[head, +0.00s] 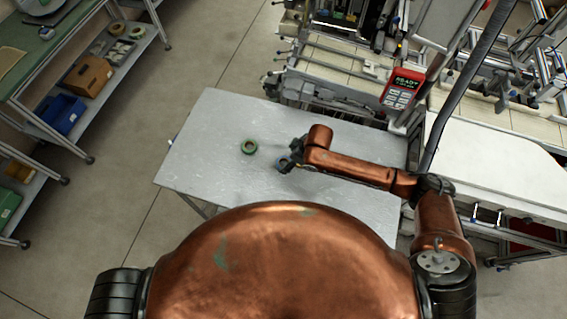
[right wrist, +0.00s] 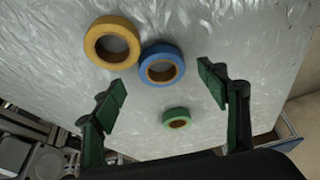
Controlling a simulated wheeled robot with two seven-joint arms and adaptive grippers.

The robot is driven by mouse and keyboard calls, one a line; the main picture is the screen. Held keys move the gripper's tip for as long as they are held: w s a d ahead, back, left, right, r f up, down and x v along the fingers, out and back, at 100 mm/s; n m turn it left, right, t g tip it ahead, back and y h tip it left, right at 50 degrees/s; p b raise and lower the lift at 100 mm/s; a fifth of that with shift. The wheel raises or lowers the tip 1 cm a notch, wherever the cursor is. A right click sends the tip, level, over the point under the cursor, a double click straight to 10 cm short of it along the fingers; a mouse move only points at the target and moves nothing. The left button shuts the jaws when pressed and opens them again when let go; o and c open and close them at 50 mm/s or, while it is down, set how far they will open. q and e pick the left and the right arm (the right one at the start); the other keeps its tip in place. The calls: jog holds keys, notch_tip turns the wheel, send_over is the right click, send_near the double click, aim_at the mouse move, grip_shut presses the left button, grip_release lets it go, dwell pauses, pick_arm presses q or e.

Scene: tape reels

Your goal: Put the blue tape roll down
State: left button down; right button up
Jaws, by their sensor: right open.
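The blue tape roll (right wrist: 146,62) lies flat on the grey table, beyond the fingertips in the right wrist view. In the head view a small part of it (head: 281,160) shows beside my right gripper (head: 289,161). In the right wrist view my right gripper (right wrist: 162,90) has its two green fingers spread wide, with nothing held between them. The blue roll appears apart from both fingers. My left gripper is not in view.
A yellow tape roll (right wrist: 93,45) lies right next to the blue one, and a green roll (right wrist: 176,111) lies apart from it. The grey table (head: 215,130) has free room at its left. A machine with a red panel (head: 400,88) stands behind.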

aim_at(283, 164)
jog(key=x, duration=0.3)
jog(key=shift+a+f, duration=0.15)
jog(key=shift+f, duration=0.05)
jog(key=c, duration=1.3)
jog(key=shift+r, duration=0.1)
